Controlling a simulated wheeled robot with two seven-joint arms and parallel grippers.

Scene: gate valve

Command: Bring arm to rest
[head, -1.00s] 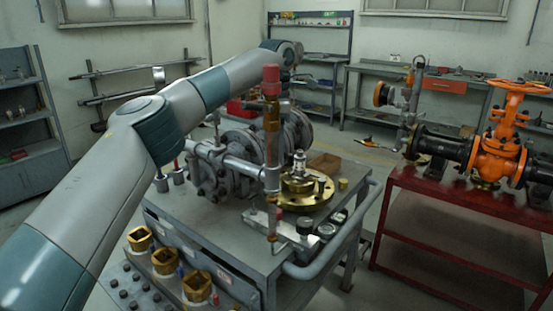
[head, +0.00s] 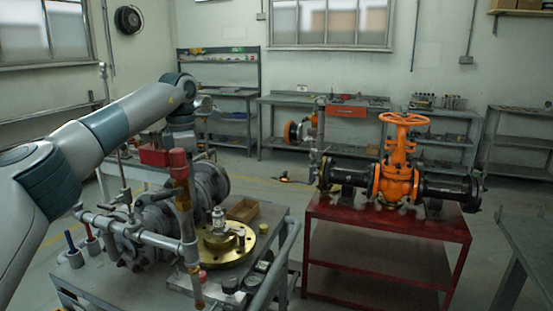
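My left arm (head: 110,125) comes in from the left and reaches out over the grey cart. Its far end (head: 180,110) is bent downward behind the cart's pipework. The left gripper's fingers are too small and hidden to make out, so I cannot tell whether they are open or shut. My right arm and gripper are not in view. An orange gate valve (head: 398,165) with an orange handwheel and black pipe ends stands on a red table (head: 390,228) at right, well apart from my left arm.
The grey cart (head: 278,225) at front left carries grey pipework (head: 158,215), an upright pipe with a red top (head: 179,165) and a brass flange (head: 226,250). Grey benches and shelves stand along the back wall. A grey table (head: 528,235) is at the right edge. Open floor lies between.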

